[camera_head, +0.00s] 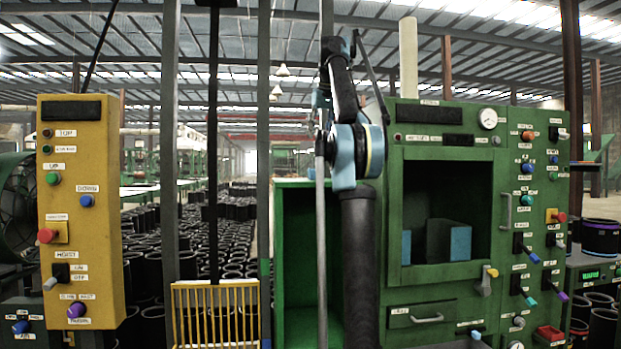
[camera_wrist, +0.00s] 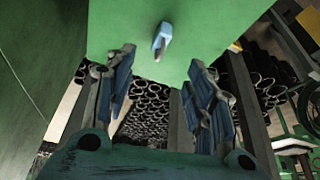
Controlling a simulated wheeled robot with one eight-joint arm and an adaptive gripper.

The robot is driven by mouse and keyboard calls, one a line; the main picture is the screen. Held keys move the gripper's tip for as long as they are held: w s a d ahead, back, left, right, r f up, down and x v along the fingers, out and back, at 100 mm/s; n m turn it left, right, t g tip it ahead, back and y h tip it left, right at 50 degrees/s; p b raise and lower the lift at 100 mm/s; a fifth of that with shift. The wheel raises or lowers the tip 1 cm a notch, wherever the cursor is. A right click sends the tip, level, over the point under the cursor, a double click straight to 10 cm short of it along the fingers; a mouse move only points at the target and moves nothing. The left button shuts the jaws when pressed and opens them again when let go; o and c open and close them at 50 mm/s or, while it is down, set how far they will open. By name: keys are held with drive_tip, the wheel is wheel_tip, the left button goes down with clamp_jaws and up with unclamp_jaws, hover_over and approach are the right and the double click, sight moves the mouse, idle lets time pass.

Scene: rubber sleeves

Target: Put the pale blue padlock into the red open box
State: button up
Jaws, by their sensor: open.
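The pale blue padlock (camera_wrist: 162,38) shows in the wrist view against a plain green surface, near that surface's lower edge. My gripper (camera_wrist: 162,88) is open, with its blue-padded fingers spread wide to the left and right. The padlock appears beyond the fingertips, roughly between them in the picture, and nothing is held. In the head view my arm stands in front of the green cabinet, and I cannot clearly make out the padlock or the fingers there. The red open box (camera_head: 550,333) is low at the right, at the front of the green machine.
A green open cabinet (camera_head: 294,225) stands behind my arm. The green machine (camera_head: 420,284) has knobs, levers and a drawer handle sticking out. A yellow control panel (camera_head: 80,215) and a yellow rack (camera_head: 215,300) stand at the left. Many black sleeves (camera_head: 225,230) cover the floor behind.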

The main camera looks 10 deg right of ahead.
sight(313, 169)
drive_tip(key=shift+x, duration=7.15)
drive_tip(key=shift+w+a+r, duration=0.1)
drive_tip(key=shift+a, duration=0.05)
clamp_jaws()
